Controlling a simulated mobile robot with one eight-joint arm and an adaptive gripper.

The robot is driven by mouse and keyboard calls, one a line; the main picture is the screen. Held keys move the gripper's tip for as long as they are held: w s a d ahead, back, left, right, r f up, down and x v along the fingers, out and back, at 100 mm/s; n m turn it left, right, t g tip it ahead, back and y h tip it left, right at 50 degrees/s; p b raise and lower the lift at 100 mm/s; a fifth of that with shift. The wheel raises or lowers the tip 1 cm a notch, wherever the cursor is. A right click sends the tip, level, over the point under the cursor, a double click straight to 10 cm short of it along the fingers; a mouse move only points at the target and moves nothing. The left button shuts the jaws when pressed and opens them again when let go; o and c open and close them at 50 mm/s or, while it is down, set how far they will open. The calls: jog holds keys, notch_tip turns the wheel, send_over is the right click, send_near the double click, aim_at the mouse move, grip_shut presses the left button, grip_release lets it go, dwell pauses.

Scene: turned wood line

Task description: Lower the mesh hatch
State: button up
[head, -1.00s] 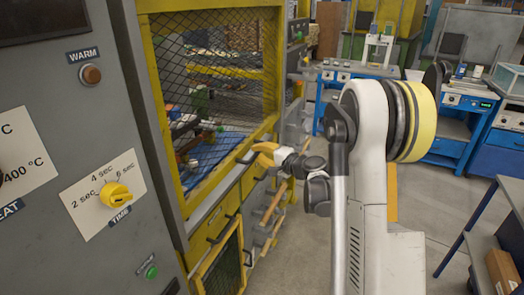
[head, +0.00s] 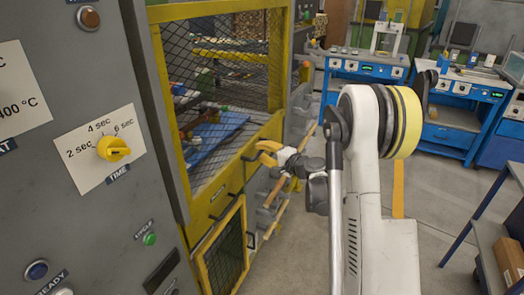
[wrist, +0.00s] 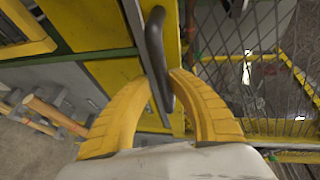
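The mesh hatch (head: 232,75), dark wire mesh in a yellow frame, covers the machine opening beside the grey control cabinet. Its mesh spans down close to the yellow rail below the opening. A dark bar handle (wrist: 156,50) stands out from the yellow front near the bottom of the mesh; it also shows in the head view (head: 250,157). My gripper (wrist: 161,86) has its yellow fingers on either side of this handle, tips close against it, and looks shut on it. In the head view my gripper (head: 266,151) is at the hatch's lower edge.
Below are yellow drawer fronts and a smaller mesh door (head: 223,255). The control cabinet carries a yellow time knob (head: 114,149) and a green button (head: 149,239). Wooden turned pieces (head: 272,210) rest on a side rack.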

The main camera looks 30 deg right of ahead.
jog(key=shift+o, duration=0.7)
jog(key=shift+w+f, duration=0.1)
jog(key=v, duration=1.2)
